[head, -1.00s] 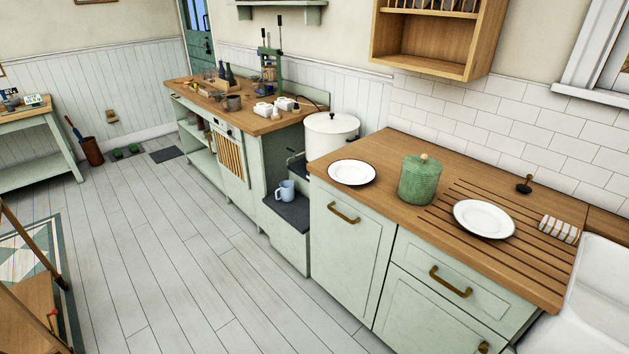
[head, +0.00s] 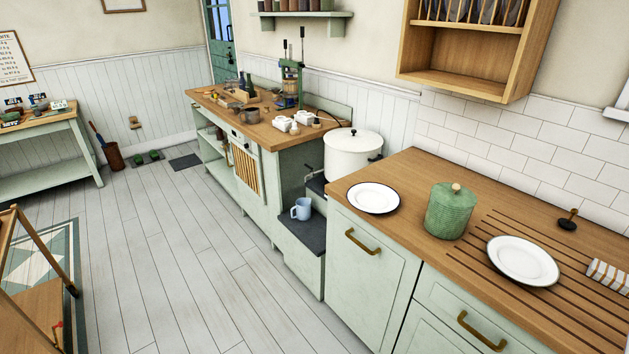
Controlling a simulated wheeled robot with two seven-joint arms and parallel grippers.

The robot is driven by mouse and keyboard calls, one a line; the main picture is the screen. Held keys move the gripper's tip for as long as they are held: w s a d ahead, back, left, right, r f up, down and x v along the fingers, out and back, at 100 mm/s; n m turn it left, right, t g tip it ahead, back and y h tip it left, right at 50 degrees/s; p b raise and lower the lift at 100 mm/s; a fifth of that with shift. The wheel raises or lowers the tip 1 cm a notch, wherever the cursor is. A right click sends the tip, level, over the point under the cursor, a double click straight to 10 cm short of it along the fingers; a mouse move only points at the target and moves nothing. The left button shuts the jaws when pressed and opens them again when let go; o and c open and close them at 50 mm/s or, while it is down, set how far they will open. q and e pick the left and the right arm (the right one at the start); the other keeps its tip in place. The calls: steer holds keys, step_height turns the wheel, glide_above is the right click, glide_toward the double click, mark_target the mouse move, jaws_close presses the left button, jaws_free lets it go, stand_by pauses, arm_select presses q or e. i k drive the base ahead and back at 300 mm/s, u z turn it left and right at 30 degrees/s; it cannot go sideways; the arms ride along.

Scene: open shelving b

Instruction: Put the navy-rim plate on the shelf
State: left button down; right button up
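The plate with a dark navy rim (head: 374,198) lies flat on the wooden counter, left of a green ribbed jar, near the counter's left end. A wooden wall rack (head: 466,86) with upright plates and an open lower shelf hangs at the upper right. Neither of my grippers shows in the head view.
The green lidded jar (head: 450,212) stands between the two plates. A white pot (head: 352,155) stands behind the counter's left end. A striped cloth (head: 608,276) lies at the right. The pale floor (head: 190,260) is clear in the middle.

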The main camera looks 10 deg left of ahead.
mark_target(376, 198)
steer(key=u, duration=0.3)
steer(key=i, duration=0.9)
steer(key=z, duration=0.45)
steer(key=i, duration=0.65)
steer(key=z, duration=0.55)
